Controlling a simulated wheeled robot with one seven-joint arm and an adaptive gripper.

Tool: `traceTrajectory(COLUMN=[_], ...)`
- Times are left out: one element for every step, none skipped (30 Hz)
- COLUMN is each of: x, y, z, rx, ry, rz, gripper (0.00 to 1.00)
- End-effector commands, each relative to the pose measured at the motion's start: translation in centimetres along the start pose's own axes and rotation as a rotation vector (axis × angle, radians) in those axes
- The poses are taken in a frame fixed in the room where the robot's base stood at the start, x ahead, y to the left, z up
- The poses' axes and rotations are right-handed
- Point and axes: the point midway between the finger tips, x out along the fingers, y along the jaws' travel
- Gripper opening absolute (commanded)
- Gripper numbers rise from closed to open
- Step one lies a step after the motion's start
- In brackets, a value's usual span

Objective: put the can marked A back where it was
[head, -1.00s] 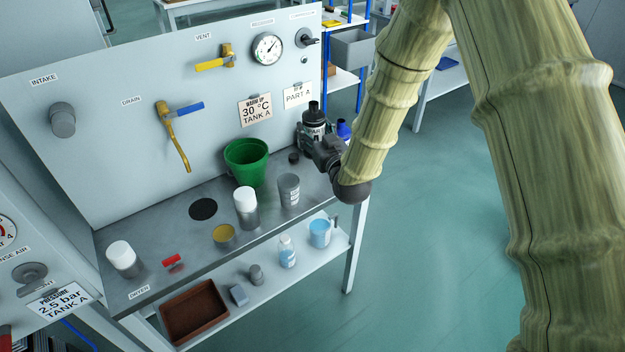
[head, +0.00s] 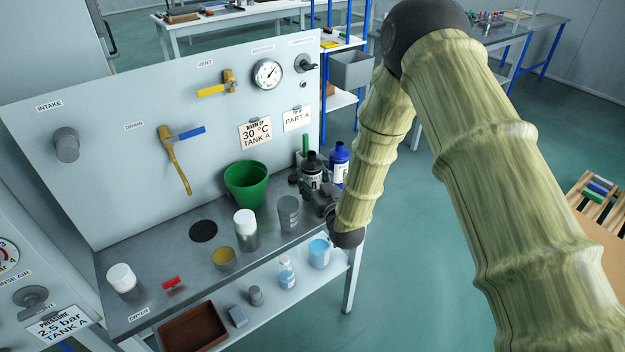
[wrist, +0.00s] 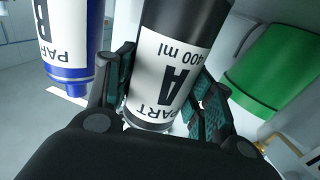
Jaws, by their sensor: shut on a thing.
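The can marked A (head: 311,172) is black with a white label and stands roughly upright at the right end of the bench. My gripper (head: 321,200) is shut on it from the front right. In the wrist view the label "PART A 400 ml" appears upside down, and the can (wrist: 171,70) sits between the two fingers (wrist: 164,92). I cannot tell whether its base touches the bench; the gripper hides it. The blue can marked B (head: 339,160) is close to its right; it also shows in the wrist view (wrist: 68,45).
A green bucket (head: 247,185), a grey cup (head: 288,213) and a small dark cap (head: 293,178) are left of the can. A green upright item (head: 305,145) is behind it. A "PART A" sign (head: 297,118) hangs on the panel above. The bench front holds several other items.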

Motion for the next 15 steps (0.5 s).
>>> traceTrajectory(x=[0.0, 0.0, 0.0, 0.0, 0.0, 0.0, 0.0, 0.0, 0.0, 0.0, 0.0, 0.0, 0.0, 0.0, 0.0], y=[0.0, 0.0, 0.0, 0.0, 0.0, 0.0, 0.0, 0.0, 0.0, 0.0, 0.0, 0.0, 0.0, 0.0, 0.0], z=[0.5, 0.7, 1.0, 1.1, 1.2, 1.3, 1.3, 1.3, 1.3, 1.3, 1.3, 1.3, 1.4, 1.5, 1.6], rx=[0.000, 0.000, 0.000, 0.000, 0.000, -0.001, -0.001, -0.001, -0.001, -0.001, 0.000, 0.000, 0.000, 0.000, 0.000], ry=[-0.001, 0.000, 0.000, 0.000, 0.000, 0.000, 0.000, 0.001, 0.000, 0.001, 0.001, 0.001, 0.000, 0.000, 0.000], rz=[0.000, 0.000, 0.000, 0.000, 0.000, 0.000, 0.000, 0.000, 0.000, 0.000, 0.000, 0.000, 0.000, 0.000, 0.000], gripper=[0.13, 0.13, 0.13, 0.13, 0.13, 0.13, 0.13, 0.13, 0.13, 0.13, 0.13, 0.13, 0.13, 0.13, 0.13])
